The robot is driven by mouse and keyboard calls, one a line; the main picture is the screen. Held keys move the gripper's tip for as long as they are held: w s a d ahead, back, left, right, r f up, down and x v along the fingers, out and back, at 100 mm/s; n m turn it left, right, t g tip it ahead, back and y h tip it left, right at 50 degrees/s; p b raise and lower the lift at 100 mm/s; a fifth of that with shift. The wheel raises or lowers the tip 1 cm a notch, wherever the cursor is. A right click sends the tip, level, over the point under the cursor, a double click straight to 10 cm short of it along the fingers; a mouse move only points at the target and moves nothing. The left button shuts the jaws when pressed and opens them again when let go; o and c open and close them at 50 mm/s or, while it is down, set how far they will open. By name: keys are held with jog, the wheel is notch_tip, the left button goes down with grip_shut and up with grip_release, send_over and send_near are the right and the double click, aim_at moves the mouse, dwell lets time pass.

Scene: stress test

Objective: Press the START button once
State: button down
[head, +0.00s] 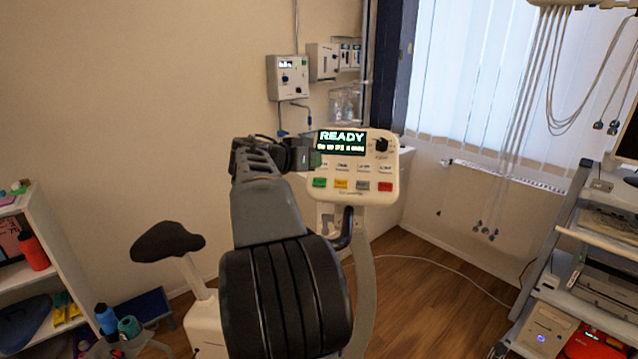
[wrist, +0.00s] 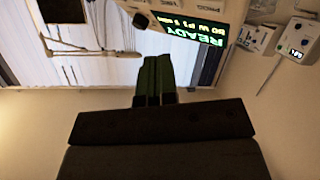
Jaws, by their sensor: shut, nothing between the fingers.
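The beige console (head: 391,148) of an exercise bike stands in front of me, tilted, with a lit display reading READY (head: 342,136). Its lower row has a green button (head: 319,182), a yellow one (head: 341,184), a grey one (head: 362,186) and a red one (head: 385,187). Their labels are too small to read, so I cannot confirm which says START. My gripper (head: 314,158) is shut and empty at the console's upper left, above the green button, hiding part of the left edge. In the wrist view, my gripper's fingertips (wrist: 156,58) are together below the upside-down display (wrist: 190,30).
A bike saddle (head: 168,241) is at the lower left, beside a shelf (head: 60,235). Wall boxes (head: 288,77) hang behind the console. An equipment cart (head: 572,235) stands at the right, with hanging cables (head: 535,90). The floor between console and cart is mostly clear.

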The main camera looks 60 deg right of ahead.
jog(key=shift+w+d+f+b, duration=0.25)
jog(key=shift+d+f+b, duration=0.15)
jog(key=shift+d+f, duration=0.4)
jog(key=shift+w+d+f+b, duration=0.3)
jog(key=shift+d+f, duration=0.2)
jog(key=shift+f, duration=0.5)
jog(key=shift+w+d+f+b, duration=0.2)
jog(key=shift+d+f+b, duration=0.25)
jog(key=shift+d+f, duration=0.35)
jog(key=shift+a+f, duration=0.1)
jog(key=shift+a, duration=0.05)
jog(key=shift+w+d+f+b, duration=0.2)
jog(key=shift+d+f+b, duration=0.35)
jog(key=shift+b, duration=0.7)
dwell(0.6)
jog(key=shift+a, duration=0.2)
jog(key=shift+s+a+r, duration=0.2)
jog(key=shift+a+r, duration=0.15)
jog(key=shift+r, duration=0.2)
dwell(0.4)
jog(key=shift+s+a+r, duration=0.3)
jog(key=shift+a+r, duration=0.4)
jog(key=shift+r, duration=0.3)
jog(key=shift+s+a+r, duration=0.25)
jog(key=shift+a+r, duration=0.45)
jog(key=shift+r, duration=0.25)
